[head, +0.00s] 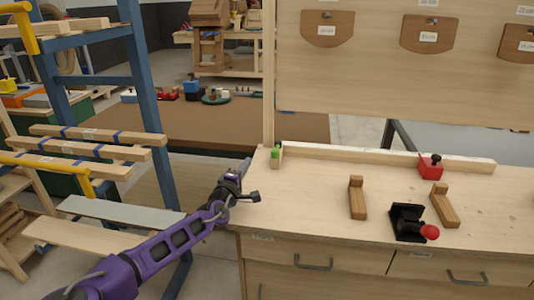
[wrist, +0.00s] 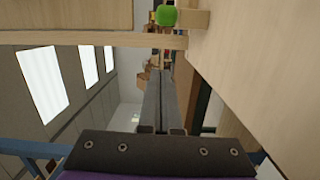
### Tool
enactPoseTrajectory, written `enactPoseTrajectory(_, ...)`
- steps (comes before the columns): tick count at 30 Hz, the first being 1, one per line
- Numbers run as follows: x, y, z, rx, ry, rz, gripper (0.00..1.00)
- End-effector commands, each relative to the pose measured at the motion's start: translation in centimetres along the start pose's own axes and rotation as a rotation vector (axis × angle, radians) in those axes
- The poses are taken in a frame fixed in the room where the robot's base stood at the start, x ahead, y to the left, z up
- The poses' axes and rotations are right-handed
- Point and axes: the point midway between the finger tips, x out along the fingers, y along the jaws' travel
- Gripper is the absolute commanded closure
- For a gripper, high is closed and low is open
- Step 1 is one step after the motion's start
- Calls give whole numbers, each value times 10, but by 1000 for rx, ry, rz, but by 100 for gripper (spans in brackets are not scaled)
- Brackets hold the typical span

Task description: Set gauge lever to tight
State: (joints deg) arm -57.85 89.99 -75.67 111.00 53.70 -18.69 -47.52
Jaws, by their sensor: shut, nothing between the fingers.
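A green knob (head: 276,153) sits on a small wooden block at the back left corner of the bench. It also shows at the top of the wrist view (wrist: 166,15). A black fixture (head: 406,222) with a red ball (head: 430,232) stands near the bench's front edge. A red block (head: 430,167) with a black knob stands at the back rail. I cannot tell which of these is the gauge lever, and no tight mark is readable. My gripper (head: 246,164) is at the bench's left edge, shut and empty, apart from the knob; its fingers also show in the wrist view (wrist: 160,78).
Two wooden L-shaped pieces (head: 357,200) (head: 443,207) stand on the wooden bench (head: 300,215). A long rail (head: 350,156) runs along its back, below a hanging board (head: 380,75). A blue rack (head: 146,80) with planks stands left of my arm. The bench's left front is clear.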

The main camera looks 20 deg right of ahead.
Motion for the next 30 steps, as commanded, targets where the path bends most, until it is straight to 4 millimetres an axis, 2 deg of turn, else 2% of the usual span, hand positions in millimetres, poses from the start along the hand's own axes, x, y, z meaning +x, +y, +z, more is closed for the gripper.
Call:
enactPoseTrajectory(10,1,0,0,-1,0,0,100)
enactPoseTrajectory(14,10,0,0,1,-1,-1,100)
enactPoseTrajectory(27,91,0,1,2,-1,0,100)
enactPoseTrajectory(30,102,2,4,2,-2,0,100)
